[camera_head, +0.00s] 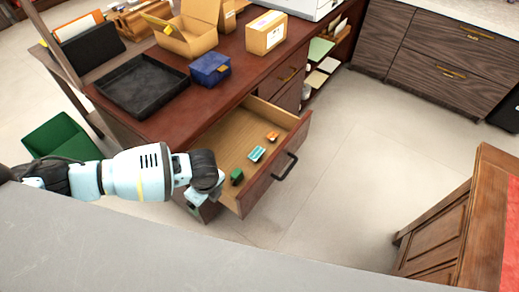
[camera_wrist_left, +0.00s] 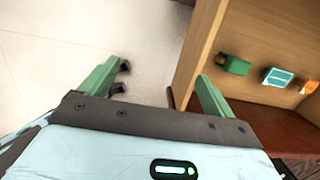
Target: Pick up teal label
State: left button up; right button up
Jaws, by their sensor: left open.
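The teal label (camera_head: 256,154) lies in the open wooden drawer (camera_head: 224,158), between a dark green item (camera_head: 237,176) and an orange item (camera_head: 272,136). In the left wrist view the teal label (camera_wrist_left: 277,78) shows at the right, with the green item (camera_wrist_left: 235,66) to its left and the orange item (camera_wrist_left: 308,87) to its right. My left gripper (camera_head: 200,203) is near the drawer's near left corner, apart from the label. In the left wrist view its fingers (camera_wrist_left: 160,85) are spread wide with nothing between them. My right gripper is not in view.
The drawer front with its dark handle (camera_head: 285,166) sticks out from the desk. A black tray (camera_head: 143,84), a blue box (camera_head: 210,69) and cardboard boxes (camera_head: 266,33) stand on the desk. A green bin (camera_head: 62,138) is at the left. The floor right of the drawer is clear.

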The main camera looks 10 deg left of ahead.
aim_at(258, 151)
jog(key=i+l, duration=0.25)
jog(key=i, duration=0.15)
jog(key=i+l, duration=0.25)
jog(key=i, duration=0.2)
